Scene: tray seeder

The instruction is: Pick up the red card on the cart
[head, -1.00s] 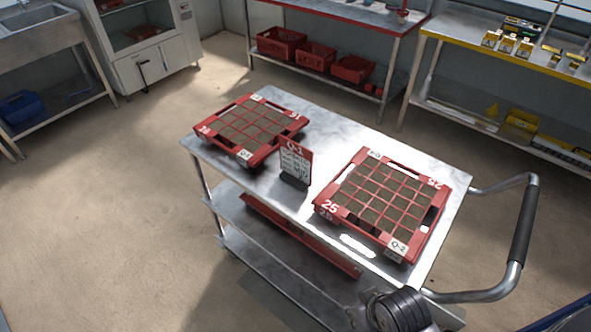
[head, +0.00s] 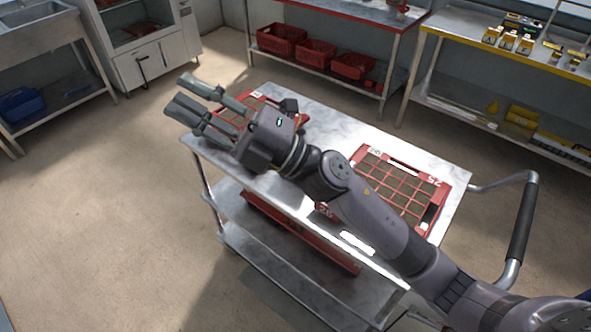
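The red card is not visible now; my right arm covers the middle of the cart top (head: 365,133), where the card stood upright in a dark base in the earlier picture. My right gripper (head: 184,94) is over the cart's left end, in front of the left seed tray (head: 292,122). Its fingers point left and are spread apart with nothing between them. My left gripper is not in view.
The right red tray (head: 436,203) of soil cells is partly covered by my arm. Another red tray (head: 300,233) lies on the cart's lower shelf. The cart handle (head: 521,220) is at the right. A red-edged bench with red crates (head: 316,52) stands behind; the floor at left is clear.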

